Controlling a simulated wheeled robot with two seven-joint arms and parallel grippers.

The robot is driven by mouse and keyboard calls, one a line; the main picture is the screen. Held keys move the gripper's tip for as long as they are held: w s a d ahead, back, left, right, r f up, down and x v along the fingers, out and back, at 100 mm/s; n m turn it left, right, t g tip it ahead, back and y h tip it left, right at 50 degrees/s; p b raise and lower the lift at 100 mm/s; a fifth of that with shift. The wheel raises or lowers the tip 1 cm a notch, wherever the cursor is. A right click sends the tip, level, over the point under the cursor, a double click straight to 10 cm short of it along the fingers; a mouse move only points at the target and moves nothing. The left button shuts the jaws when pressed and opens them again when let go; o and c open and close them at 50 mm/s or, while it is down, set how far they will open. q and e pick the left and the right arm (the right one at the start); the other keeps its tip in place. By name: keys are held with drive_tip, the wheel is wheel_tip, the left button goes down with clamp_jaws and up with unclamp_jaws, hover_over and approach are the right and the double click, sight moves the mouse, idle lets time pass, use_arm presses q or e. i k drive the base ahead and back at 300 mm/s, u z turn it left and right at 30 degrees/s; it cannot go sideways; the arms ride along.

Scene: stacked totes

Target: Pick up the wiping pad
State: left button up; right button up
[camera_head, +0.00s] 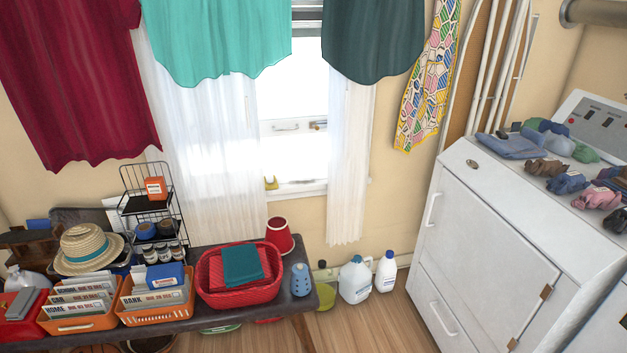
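No item is plainly recognisable as the wiping pad. A teal folded cloth (242,265) lies on a red folded cloth (216,272) in a red basket (240,298) on the dark bench. A small yellow item (271,183) sits on the window sill, too small to make out. A blue box-like item (165,276) rests on an orange basket of papers. Neither of my grippers is in view.
The dark bench (215,318) also holds orange file baskets, a straw hat (89,248), a wire rack (150,205), a red cup (279,236) and a blue bottle (300,279). White jugs (355,280) stand on the floor. A white appliance (500,250) stands right.

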sight(270, 182)
drive_tip(key=z, duration=0.65)
drive_tip(key=i, duration=2.4)
drive_tip(key=u, duration=2.05)
